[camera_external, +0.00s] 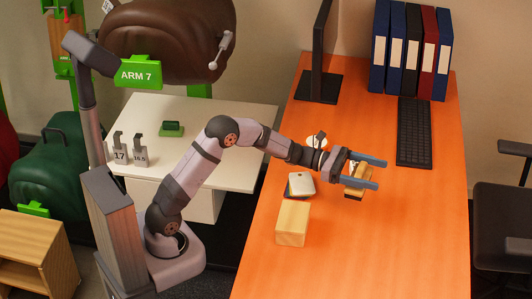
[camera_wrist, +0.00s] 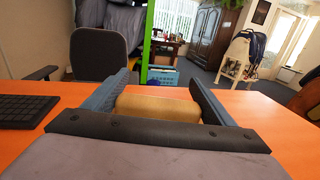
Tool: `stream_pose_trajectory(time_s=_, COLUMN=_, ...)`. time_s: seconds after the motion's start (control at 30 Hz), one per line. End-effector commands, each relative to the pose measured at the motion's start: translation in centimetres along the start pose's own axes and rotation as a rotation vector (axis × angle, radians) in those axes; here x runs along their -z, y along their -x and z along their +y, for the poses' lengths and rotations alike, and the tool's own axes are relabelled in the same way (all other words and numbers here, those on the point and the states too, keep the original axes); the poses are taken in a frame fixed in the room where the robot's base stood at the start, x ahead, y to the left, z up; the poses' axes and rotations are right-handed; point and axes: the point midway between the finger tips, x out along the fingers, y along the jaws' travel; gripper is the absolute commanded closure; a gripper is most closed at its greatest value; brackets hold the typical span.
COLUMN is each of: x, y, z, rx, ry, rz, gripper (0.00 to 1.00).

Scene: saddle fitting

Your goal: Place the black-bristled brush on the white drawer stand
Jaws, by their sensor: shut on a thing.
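My gripper (camera_external: 374,172) is shut on the wooden-bodied brush (camera_external: 355,188), whose dark bristles face down over the orange desk. In the wrist view the brush's wooden body (camera_wrist: 158,107) lies crosswise between the two blue-grey fingers; its bristles are hidden there. In the external view the brush is low over the desk, and I cannot tell whether it touches the top. The white drawer stand (camera_external: 240,118) is to the left of the desk, behind my arm, which hides part of it.
The stand carries a green block-like thing (camera_external: 172,129) and tags (camera_external: 120,150). On the orange desk (camera_external: 370,255) are a wooden block (camera_external: 293,223), a small white-and-grey device (camera_external: 300,185), a monitor (camera_external: 322,60), a keyboard (camera_external: 413,132) and several binders (camera_external: 410,50). The desk's front is clear.

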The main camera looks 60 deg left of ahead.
Motion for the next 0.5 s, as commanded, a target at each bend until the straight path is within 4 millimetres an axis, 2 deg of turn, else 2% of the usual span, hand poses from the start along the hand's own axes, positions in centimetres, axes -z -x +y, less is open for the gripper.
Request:
stream_pose_trajectory(time_s=0.3, x=-5.0, y=0.0, z=0.0, rx=0.000, ry=-0.006, rz=-0.005, gripper=0.48)
stream_pose_trajectory(time_s=0.33, x=-4.4, y=0.4, z=0.7, rx=-0.014, ry=-0.002, rz=-0.002, gripper=0.48)
stream_pose_trajectory(time_s=0.5, x=-3.9, y=2.5, z=4.0, rx=-0.080, ry=-0.001, rz=-0.002, gripper=0.48)
